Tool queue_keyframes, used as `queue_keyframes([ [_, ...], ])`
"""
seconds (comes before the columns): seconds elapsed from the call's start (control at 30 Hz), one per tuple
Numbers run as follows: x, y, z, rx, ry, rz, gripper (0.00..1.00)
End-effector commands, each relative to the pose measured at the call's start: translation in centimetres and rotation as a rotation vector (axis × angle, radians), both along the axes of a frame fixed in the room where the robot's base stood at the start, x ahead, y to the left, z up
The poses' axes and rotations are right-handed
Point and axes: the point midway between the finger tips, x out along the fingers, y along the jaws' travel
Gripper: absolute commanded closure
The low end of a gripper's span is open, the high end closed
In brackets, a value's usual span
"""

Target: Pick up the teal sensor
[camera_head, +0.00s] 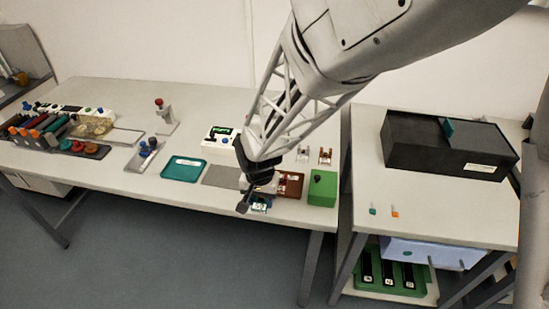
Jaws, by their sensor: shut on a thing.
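My gripper (253,205) is over the front edge of the long left table, right of its middle. It is shut on a small teal and white piece (261,204), which looks like the teal sensor. The dark fingers cover part of this piece, and it is too small to make out in detail. I cannot tell whether it touches the table. Another small teal piece (373,209) lies on the right table, beside a small orange piece (395,212).
A green box (322,188) and a brown tray (291,185) are close to the right of my gripper. A grey mat (220,175) and a teal tray (184,168) lie to its left. A large black box (440,145) stands on the right table. A gap separates the tables.

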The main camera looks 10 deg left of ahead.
Motion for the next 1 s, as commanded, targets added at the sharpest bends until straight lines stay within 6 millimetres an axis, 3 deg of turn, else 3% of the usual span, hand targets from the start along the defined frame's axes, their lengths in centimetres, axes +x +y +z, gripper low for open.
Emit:
queue_keyframes([
  [1.0, 0.0, 0.0, 2.0, 0.000, 0.000, 0.000, 0.77],
])
